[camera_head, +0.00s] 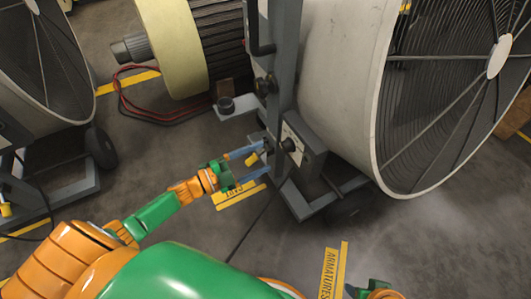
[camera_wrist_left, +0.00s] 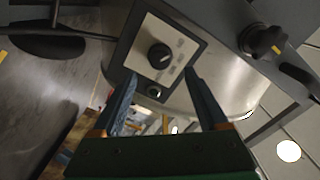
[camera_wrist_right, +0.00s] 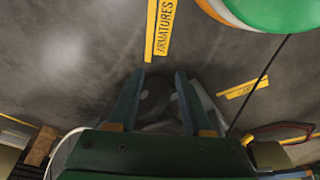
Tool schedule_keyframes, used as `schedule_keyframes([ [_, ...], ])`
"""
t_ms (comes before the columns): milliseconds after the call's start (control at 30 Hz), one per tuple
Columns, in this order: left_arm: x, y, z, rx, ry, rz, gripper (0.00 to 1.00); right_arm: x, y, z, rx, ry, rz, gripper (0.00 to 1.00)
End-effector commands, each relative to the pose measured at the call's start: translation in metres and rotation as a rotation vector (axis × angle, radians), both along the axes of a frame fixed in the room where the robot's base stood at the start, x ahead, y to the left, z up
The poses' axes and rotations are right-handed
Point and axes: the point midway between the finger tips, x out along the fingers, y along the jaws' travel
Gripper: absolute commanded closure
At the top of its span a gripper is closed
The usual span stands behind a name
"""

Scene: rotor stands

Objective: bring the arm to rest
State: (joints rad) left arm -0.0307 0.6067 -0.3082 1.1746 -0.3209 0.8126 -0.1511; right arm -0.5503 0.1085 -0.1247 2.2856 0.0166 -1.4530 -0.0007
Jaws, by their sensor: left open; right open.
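My left gripper (camera_head: 264,161) reaches in from the left, open, with its fingertips close to the control box (camera_head: 303,148) on the grey stand of the large fan. In the left wrist view its two fingers (camera_wrist_left: 161,73) stand apart in front of a pale panel with a black knob (camera_wrist_left: 159,55). I see nothing gripped; whether a fingertip touches the box I cannot tell. My right gripper shows only in part at the bottom edge (camera_head: 375,291). In the right wrist view its fingers (camera_wrist_right: 160,72) are apart and empty above the floor.
The large fan drum (camera_head: 340,75) fills the upper right. A motor with a cream ring (camera_head: 172,45) and red cables (camera_head: 135,104) lies at the back. Another drum stand (camera_head: 60,190) is at left. Front floor is mostly clear.

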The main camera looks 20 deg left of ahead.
Motion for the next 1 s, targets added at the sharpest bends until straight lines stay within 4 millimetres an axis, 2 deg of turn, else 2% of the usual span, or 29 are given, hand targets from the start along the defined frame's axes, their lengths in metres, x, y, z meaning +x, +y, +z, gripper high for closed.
schedule_keyframes([
  [367, 0.003, -0.001, -0.003, -0.010, 0.024, 0.032, 0.24, 0.001, 0.000, -0.001, 0.000, -0.001, 0.000, 0.50],
  [467, 0.011, 0.000, -0.022, -0.059, 0.169, 0.210, 0.24, 0.001, 0.000, -0.006, -0.002, 0.005, 0.000, 0.50],
  [567, 0.001, 0.007, -0.058, -0.137, 0.437, 0.469, 0.24, 0.002, 0.000, -0.015, -0.003, 0.011, 0.000, 0.50],
  [667, -0.030, 0.010, -0.091, -0.194, 0.702, 0.669, 0.24, 0.002, 0.000, -0.023, -0.005, 0.016, -0.001, 0.50],
  [700, -0.046, 0.009, -0.102, -0.211, 0.803, 0.732, 0.24, 0.002, 0.000, -0.026, -0.005, 0.017, -0.001, 0.50],
  [800, -0.089, 0.003, -0.121, -0.242, 1.038, 0.860, 0.24, 0.001, -0.001, -0.032, -0.006, 0.022, -0.001, 0.50],
  [900, -0.136, -0.008, -0.131, -0.259, 1.263, 0.960, 0.24, 0.000, -0.001, -0.038, -0.006, 0.025, 0.000, 0.50],
  [1000, -0.186, -0.023, -0.131, -0.262, 1.484, 1.036, 0.24, -0.001, -0.001, -0.043, -0.008, 0.029, 0.000, 0.50],
])
